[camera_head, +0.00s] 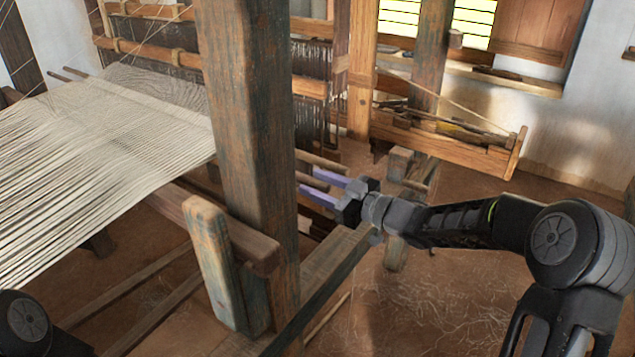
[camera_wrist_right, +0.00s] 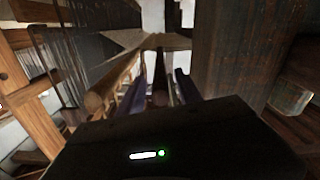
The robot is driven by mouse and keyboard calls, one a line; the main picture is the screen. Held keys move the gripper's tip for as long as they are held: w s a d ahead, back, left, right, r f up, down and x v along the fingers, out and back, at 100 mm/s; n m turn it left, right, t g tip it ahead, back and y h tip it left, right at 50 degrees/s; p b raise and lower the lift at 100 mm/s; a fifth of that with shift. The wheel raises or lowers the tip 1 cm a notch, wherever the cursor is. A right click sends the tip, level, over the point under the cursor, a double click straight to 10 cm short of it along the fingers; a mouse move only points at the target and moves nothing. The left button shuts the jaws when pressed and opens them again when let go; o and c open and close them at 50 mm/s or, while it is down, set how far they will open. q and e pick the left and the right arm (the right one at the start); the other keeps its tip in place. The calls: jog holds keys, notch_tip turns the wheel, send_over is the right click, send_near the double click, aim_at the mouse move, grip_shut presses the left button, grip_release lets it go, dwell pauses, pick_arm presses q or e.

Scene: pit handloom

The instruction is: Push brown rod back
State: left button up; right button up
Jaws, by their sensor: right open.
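My right gripper (camera_head: 308,181) reaches in from the right, just right of the big worn post. Its two violet fingers are spread and point left under the loom. A brown rod (camera_head: 322,161) lies just beyond the upper finger and runs left behind the post. In the right wrist view, a round brown rod (camera_wrist_right: 112,86) runs away from me just left of the open right gripper (camera_wrist_right: 160,88). A darker rod (camera_wrist_right: 160,78) shows between the fingers. I cannot tell whether either finger touches a rod. My left gripper is out of view.
The thick upright post (camera_head: 250,130) stands close to the right gripper and hides part of the loom. White warp threads (camera_head: 100,150) stretch across the left. A wooden beam (camera_head: 335,262) lies below the gripper. The earthen floor (camera_head: 450,300) at the right is mostly open.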

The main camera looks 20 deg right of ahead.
grip_shut()
dwell(0.5)
dwell(1.0)
